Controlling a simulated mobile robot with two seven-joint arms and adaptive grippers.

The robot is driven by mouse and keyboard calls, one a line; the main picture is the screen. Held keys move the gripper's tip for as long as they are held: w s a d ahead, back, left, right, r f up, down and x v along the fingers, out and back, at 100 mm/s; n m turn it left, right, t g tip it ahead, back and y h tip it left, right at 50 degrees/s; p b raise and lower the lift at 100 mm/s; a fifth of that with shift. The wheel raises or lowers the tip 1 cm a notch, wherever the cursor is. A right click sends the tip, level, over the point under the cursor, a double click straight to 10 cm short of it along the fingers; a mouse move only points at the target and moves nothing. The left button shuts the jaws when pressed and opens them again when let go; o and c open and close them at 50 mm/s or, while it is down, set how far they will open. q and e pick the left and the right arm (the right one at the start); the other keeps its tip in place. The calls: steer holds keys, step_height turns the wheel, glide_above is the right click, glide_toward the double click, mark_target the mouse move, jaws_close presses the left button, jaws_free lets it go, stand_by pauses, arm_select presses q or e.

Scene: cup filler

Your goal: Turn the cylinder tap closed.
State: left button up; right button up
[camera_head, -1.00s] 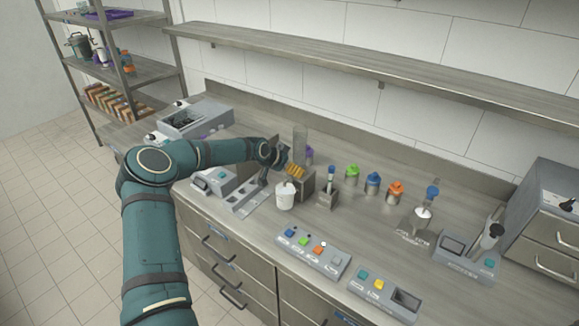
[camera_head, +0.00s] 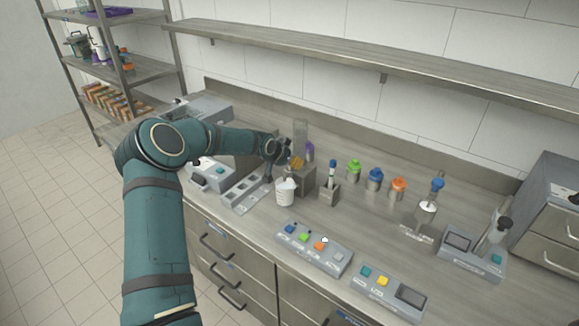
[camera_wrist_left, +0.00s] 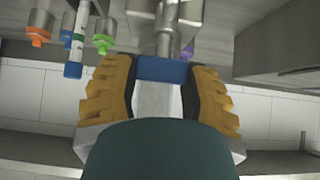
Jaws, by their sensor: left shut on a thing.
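My left gripper (camera_head: 296,162) reaches in from the left to the cup filler, beside its clear upright cylinder (camera_head: 301,132). In the left wrist view its yellow finger pads (camera_wrist_left: 161,88) are shut on a part with a blue band and a pale body, which I take to be the cylinder tap (camera_wrist_left: 161,69). A grey metal pipe (camera_wrist_left: 164,22) runs on from it. In the head view the fingers and arm hide the tap, so its turn angle cannot be read. A white cup (camera_head: 285,192) stands upright on the counter just in front. My right gripper is not in view.
A small block holding a blue-capped tube (camera_head: 330,185) stands right of the cup. Beyond it are bottles with green (camera_head: 354,166), blue (camera_head: 375,174) and orange (camera_head: 398,184) caps. A button panel (camera_head: 315,248) lies at the front. A shelf (camera_head: 380,70) hangs above.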

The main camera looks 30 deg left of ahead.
arm_select(q)
steer(key=shift+f, duration=0.1)
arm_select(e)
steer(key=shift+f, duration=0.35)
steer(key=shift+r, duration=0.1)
arm_select(q)
steer(key=o, duration=1.2)
steer(key=v, duration=1.2)
steer(key=shift+d, duration=0.15)
